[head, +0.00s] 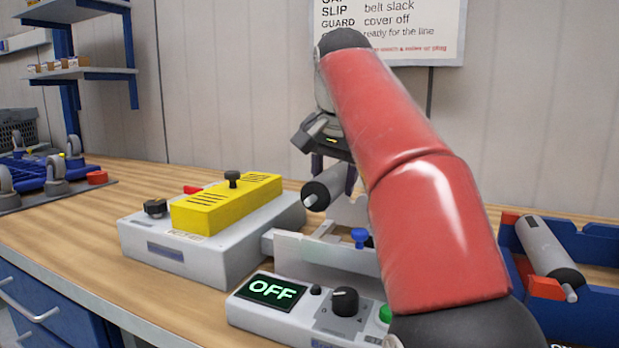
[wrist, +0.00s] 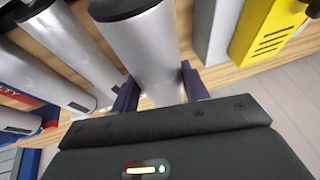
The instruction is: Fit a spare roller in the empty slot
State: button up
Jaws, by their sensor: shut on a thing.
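My gripper (head: 334,179) is shut on a grey roller (head: 322,191) with a dark end cap and a short metal pin, held above the grey conveyor frame (head: 325,255). In the wrist view the held roller (wrist: 143,50) lies between the two dark fingers of my gripper (wrist: 160,88). Other silver rollers, one of them long (wrist: 88,52), show left of it there. A spare roller (head: 545,248) lies tilted in the blue rack (head: 585,300) at the right of the head view. My arm hides much of the conveyor frame, and I cannot make out the empty slot.
A grey box (head: 150,240) with a yellow cover (head: 225,204) stands left of the frame. The control box (head: 290,320) in front reads OFF. A blue knob (head: 360,237) stands on the frame. Blue parts with casters (head: 58,170) lie far left.

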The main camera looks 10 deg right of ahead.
jog(key=shift+w+f, duration=0.1)
jog(key=shift+f, duration=0.1)
notch_tip(320, 180, down, 3)
jog(key=shift+d+f+b, duration=0.1)
jog(key=shift+f+b, duration=0.1)
jog(key=shift+b, duration=0.5)
jog(key=shift+f+b, duration=0.55)
jog(key=shift+f, duration=0.05)
jog(key=shift+f, duration=0.4)
jog(key=shift+f+b, duration=0.35)
jog(key=shift+b, duration=0.2)
jog(key=shift+f, duration=0.3)
jog(key=o, duration=1.3)
jog(key=shift+o, duration=0.2)
